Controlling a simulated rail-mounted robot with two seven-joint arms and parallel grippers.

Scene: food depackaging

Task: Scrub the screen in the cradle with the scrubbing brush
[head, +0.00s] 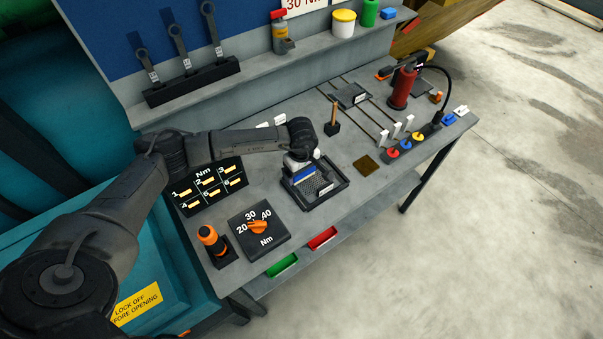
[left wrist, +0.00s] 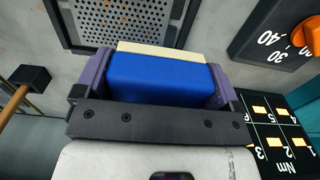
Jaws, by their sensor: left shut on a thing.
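My left gripper (head: 301,160) comes in from the left over the cradle and points down. It is shut on the scrubbing brush, a blue block (head: 304,173) with a cream face; the blue body (left wrist: 160,80) sits between the purple fingers in the left wrist view. The cream part (left wrist: 165,48) faces the screen. The screen (head: 322,187) is a grey perforated plate, also seen in the left wrist view (left wrist: 130,18). It lies in the dark cradle (head: 333,197). The brush and gripper hide part of it. I cannot tell whether the brush touches the screen. My right gripper is not in view.
A torque dial (head: 260,233) and a numbered panel (head: 208,187) lie left of the cradle. A wooden-handled tool (head: 333,120) stands behind it. A brown square pad (head: 367,165) lies to its right. A red cylinder (head: 402,88) stands farther back.

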